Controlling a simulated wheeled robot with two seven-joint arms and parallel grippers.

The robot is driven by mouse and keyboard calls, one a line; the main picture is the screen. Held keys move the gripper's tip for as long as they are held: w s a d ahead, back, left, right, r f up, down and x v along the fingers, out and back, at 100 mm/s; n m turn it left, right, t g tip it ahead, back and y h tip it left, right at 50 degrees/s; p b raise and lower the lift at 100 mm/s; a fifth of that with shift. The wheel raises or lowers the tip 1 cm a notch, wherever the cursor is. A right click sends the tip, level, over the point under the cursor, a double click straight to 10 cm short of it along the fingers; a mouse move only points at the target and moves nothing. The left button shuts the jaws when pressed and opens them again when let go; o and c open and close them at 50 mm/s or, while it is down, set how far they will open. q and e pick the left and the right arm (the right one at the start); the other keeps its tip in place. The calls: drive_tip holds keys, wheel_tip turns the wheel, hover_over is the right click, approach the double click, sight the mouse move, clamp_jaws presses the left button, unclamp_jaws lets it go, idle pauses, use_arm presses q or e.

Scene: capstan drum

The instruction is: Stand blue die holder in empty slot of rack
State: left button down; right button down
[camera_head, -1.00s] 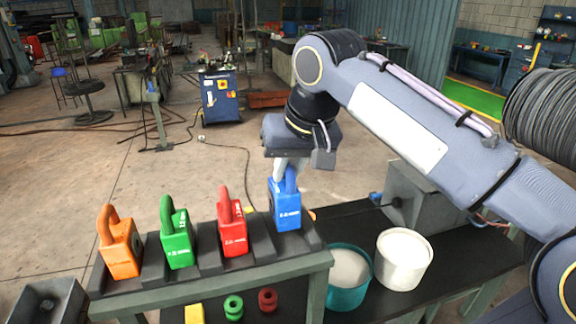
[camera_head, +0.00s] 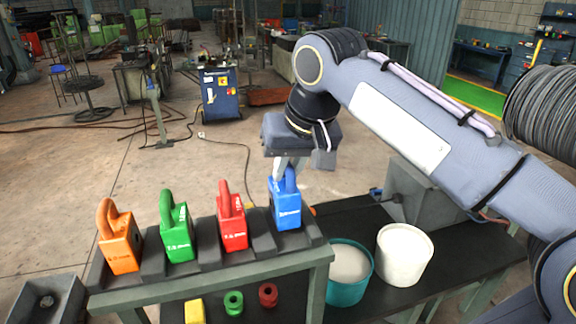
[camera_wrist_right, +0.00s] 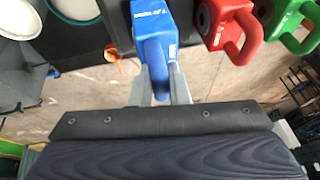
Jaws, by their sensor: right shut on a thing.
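The blue die holder (camera_head: 286,207) stands upright at the right end of the dark rack (camera_head: 205,268), in the slot to the right of the red holder. My right gripper (camera_head: 290,172) is above it, shut on its loop handle. In the right wrist view the two fingers (camera_wrist_right: 158,88) sit on either side of the handle of the blue die holder (camera_wrist_right: 153,30). Whether its base rests fully on the slot floor is hard to tell. My left gripper is not in view.
Red (camera_head: 232,222), green (camera_head: 176,232) and orange (camera_head: 119,243) holders stand in the rack to the left. A teal bucket (camera_head: 346,290) and a white bucket (camera_head: 404,272) stand right of the rack. A yellow block (camera_head: 194,311) and small green and red spools lie below.

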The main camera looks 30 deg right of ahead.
drive_tip(key=shift+f+b, duration=0.95)
drive_tip(key=shift+f, duration=0.2)
idle(0.5)
drive_tip(key=c, duration=1.4)
unclamp_jaws()
drive_tip(key=shift+o, duration=0.7)
drive_tip(key=shift+f, duration=0.15)
drive_tip(key=o, duration=0.4)
drive_tip(key=shift+o, duration=0.2)
wheel_tip(320, 180, up, 3)
drive_tip(key=shift+f+p, duration=0.2)
drive_tip(key=shift+p, duration=1.05)
drive_tip(key=shift+r, duration=1.8)
